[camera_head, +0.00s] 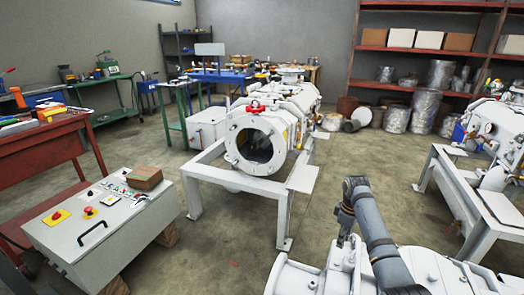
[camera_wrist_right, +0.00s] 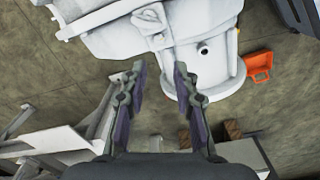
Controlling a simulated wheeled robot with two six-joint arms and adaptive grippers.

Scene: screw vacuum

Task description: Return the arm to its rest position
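My right arm rises from the bottom of the head view and bends at its top. The right gripper (camera_head: 343,238) hangs downward from it, just above or in front of a white machine (camera_head: 310,280) at the bottom edge; I cannot tell the gap. In the right wrist view the two fingers of the right gripper (camera_wrist_right: 160,78) are spread apart with nothing between them. A white machine body with a round flange (camera_wrist_right: 215,85) lies beyond the fingertips. My left gripper is in neither view.
A white vacuum chamber (camera_head: 258,145) on a frame stands mid-room. A grey control box (camera_head: 110,225) with a red button is at the left, near a red workbench (camera_head: 45,145). Another white machine (camera_head: 490,135) is at the right. An orange object (camera_wrist_right: 260,66) lies beside the flange.

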